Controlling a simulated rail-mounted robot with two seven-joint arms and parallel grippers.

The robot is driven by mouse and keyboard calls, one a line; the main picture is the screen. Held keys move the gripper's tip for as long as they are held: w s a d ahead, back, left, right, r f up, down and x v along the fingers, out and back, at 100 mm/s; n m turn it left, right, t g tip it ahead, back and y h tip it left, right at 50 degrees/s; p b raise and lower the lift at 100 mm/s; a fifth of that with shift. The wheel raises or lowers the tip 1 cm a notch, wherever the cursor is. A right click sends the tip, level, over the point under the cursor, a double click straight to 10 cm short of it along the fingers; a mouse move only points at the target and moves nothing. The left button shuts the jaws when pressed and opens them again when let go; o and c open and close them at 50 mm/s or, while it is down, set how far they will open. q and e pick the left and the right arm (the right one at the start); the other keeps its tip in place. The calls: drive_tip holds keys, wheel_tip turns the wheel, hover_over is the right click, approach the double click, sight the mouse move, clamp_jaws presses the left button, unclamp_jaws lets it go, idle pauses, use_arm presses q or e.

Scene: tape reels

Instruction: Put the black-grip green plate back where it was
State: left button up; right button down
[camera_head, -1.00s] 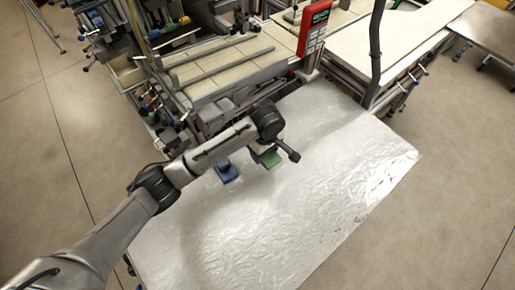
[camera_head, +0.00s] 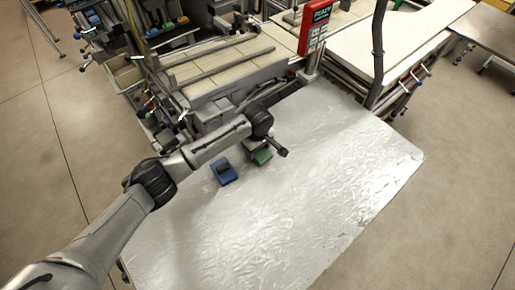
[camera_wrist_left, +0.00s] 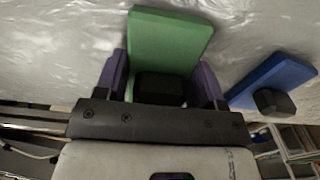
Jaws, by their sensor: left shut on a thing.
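The green plate (camera_head: 263,157) is at the upper middle of the silver sheet in the head view, under my left wrist. In the left wrist view the green plate (camera_wrist_left: 168,42) fills the top middle, with its black grip (camera_wrist_left: 160,88) between the purple fingers. My left gripper (camera_wrist_left: 160,80) is shut on that grip; in the head view its fingers are mostly hidden by the wrist. I cannot tell whether the plate touches the sheet. My right gripper does not show.
A blue plate (camera_head: 223,173) with a dark grip lies just left of the green one; it also shows in the left wrist view (camera_wrist_left: 272,78). The silver-covered table (camera_head: 300,215) is otherwise clear. A machine with a tiled bed (camera_head: 222,68) and a red display (camera_head: 314,27) stand behind.

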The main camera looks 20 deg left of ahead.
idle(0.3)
use_arm(q)
drive_tip(key=o, duration=0.5)
drive_tip(key=shift+f, duration=0.15)
drive_tip(key=o, duration=0.5)
drive_tip(key=shift+c, duration=0.2)
drive_tip(key=shift+r, duration=0.2)
wheel_tip(320, 180, up, 12)
drive_tip(key=p, duration=0.3)
